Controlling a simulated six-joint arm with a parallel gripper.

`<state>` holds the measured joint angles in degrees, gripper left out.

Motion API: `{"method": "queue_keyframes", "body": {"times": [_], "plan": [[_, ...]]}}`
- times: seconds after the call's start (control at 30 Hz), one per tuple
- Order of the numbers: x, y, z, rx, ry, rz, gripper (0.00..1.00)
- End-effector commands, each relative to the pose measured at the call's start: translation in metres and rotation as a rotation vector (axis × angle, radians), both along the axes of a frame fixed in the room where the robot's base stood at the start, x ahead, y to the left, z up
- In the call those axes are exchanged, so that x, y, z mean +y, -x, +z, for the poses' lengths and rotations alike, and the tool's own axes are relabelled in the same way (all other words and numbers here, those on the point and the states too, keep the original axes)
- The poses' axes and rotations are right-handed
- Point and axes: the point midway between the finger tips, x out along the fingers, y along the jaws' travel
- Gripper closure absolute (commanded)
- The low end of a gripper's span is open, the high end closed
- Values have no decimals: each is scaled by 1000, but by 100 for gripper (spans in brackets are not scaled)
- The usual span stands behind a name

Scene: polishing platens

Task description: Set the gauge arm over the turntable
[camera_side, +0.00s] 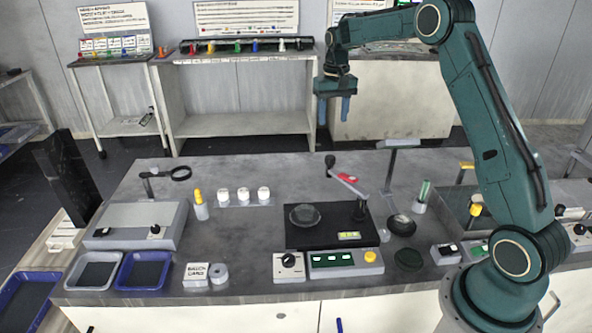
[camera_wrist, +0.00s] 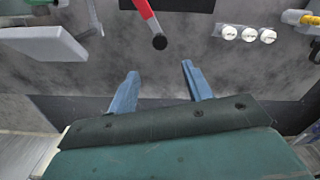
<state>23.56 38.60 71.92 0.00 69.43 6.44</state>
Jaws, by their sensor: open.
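The turntable (camera_side: 305,215) is a round, dark glassy disc on the left part of a black machine base (camera_side: 325,236). The gauge arm (camera_side: 348,179) has a red section and a black knob end (camera_side: 330,160). It joins a post at the right of the base and points toward the back of the bench, with its knob behind the base, not over the disc. In the wrist view the red gauge arm (camera_wrist: 146,12) comes in from the top. My gripper (camera_side: 334,110) is open and empty, high above the bench's back edge; its fingers (camera_wrist: 160,70) point toward the knob, apart from it.
Several white-capped jars (camera_side: 243,195) and a yellow-tipped bottle (camera_side: 200,207) stand left of the base. A magnifier (camera_side: 180,173) stands farther left. A flat-topped post (camera_side: 398,144) and a dark bowl (camera_side: 401,225) are at the right. The bench behind the base is mostly clear.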

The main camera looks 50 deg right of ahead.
Motion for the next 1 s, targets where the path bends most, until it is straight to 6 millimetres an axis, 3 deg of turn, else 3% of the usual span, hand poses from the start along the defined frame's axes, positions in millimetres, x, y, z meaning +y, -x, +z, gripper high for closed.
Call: {"method": "queue_keyframes", "body": {"times": [0.7,1.0], "plan": [[0,1,-101,2,-1,1,50],[0,1,-125,0,0,1,50]]}}
